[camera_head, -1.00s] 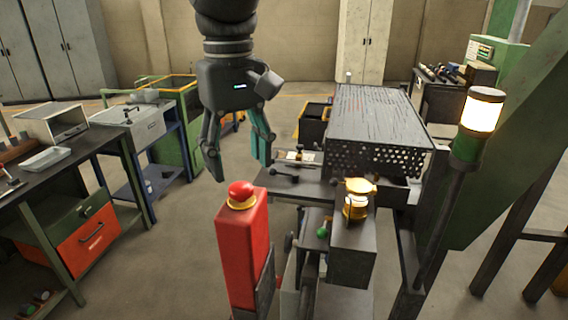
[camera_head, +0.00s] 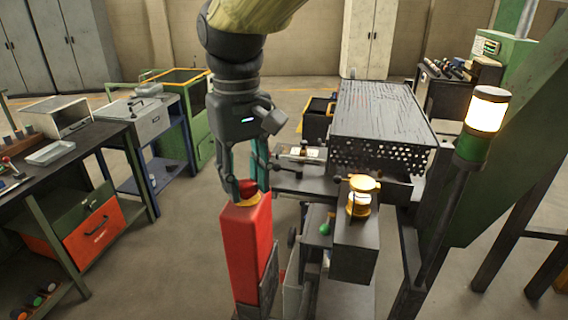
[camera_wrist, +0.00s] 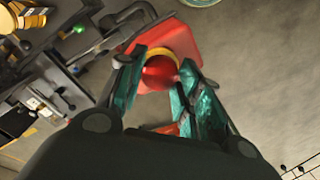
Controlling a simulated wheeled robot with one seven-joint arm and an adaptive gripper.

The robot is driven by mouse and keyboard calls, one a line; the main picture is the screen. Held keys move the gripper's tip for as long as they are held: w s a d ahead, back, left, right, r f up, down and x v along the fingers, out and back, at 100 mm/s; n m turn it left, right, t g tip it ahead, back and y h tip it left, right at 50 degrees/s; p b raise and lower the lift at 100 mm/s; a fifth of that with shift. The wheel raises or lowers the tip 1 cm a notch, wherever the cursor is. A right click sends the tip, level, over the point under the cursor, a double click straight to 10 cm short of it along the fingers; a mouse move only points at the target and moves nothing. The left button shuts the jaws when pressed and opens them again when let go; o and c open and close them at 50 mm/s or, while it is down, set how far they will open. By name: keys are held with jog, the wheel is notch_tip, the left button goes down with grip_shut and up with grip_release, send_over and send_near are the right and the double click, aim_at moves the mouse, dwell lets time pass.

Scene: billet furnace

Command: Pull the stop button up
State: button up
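The red mushroom stop button (camera_head: 248,190) with a yellow collar (camera_head: 247,199) sits on top of a tall red post (camera_head: 248,250). In the wrist view the button (camera_wrist: 160,72) is between the two teal-padded fingers. My gripper (camera_head: 248,186) points straight down over the post, with its fingertips at the height of the button, one on each side. In the wrist view my gripper (camera_wrist: 156,88) has its fingers apart, with the button in the gap. Contact between the pads and the button cannot be made out clearly.
Right of the post stand a dark machine with an amber lamp (camera_head: 362,197), a green knob (camera_head: 325,229) and a perforated cover (camera_head: 385,115). A lit signal tower (camera_head: 486,110) rises at the right. A workbench (camera_head: 95,140) is at the left. Floor between bench and post is clear.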

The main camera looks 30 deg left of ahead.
aim_at(245, 182)
grip_shut()
jog(key=shift+r+p, duration=0.75)
jog(key=shift+p, duration=0.15)
jog(key=shift+w, duration=0.1)
jog(key=o, duration=1.1)
grip_release()
notch_tip(245, 182, up, 12)
